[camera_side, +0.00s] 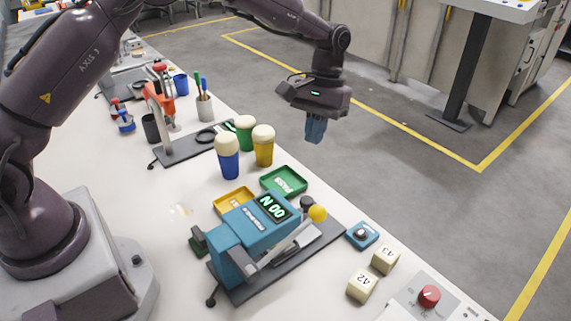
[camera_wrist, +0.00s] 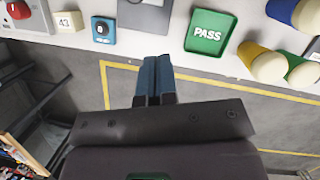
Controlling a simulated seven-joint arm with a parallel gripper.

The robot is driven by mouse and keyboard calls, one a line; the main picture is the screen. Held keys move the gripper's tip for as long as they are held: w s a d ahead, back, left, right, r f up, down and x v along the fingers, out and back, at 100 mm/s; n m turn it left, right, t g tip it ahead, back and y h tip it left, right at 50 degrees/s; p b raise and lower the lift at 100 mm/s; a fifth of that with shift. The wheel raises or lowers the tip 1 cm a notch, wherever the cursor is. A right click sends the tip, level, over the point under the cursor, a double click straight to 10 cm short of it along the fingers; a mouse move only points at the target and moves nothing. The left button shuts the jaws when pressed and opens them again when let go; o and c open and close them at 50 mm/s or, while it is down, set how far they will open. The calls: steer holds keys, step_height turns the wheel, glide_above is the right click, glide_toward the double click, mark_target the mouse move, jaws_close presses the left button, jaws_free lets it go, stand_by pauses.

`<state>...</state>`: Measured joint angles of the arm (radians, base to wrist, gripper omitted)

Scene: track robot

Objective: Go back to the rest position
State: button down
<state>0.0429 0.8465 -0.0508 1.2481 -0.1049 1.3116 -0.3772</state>
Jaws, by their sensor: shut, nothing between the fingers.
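My gripper (camera_side: 315,130) hangs from my arm with its blue fingers pointing down. In the side view it is in the air, to the right of the table edge, with grey floor behind it. The wrist view shows the two blue fingers (camera_wrist: 154,80) pressed together with nothing between them. The gripper touches nothing that I can see.
On the white table (camera_side: 105,208) stand a blue tester with a display (camera_side: 245,235), a green PASS tray (camera_side: 284,181), a yellow tray (camera_side: 233,201), several cream-topped cylinders, numbered blocks (camera_side: 385,259) and a red knob (camera_side: 429,295). Free air surrounds my gripper.

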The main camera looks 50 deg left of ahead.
steer(key=s+a+r+m+t, duration=0.1)
steer(key=s+a+r+t, duration=0.1)
steer(key=s+r, duration=0.3)
steer(key=s+a+r+m+t+y, duration=0.1)
steer(key=s+r+t, duration=0.3)
steer(key=s, duration=0.9)
steer(key=s+a+r+m+t, duration=0.1)
steer(key=s+a+r+t, duration=0.1)
steer(key=s+r, duration=0.6)
steer(key=shift+s+a+m+t, duration=0.4)
steer(key=shift+s, duration=0.25)
steer(key=shift+r, duration=0.1)
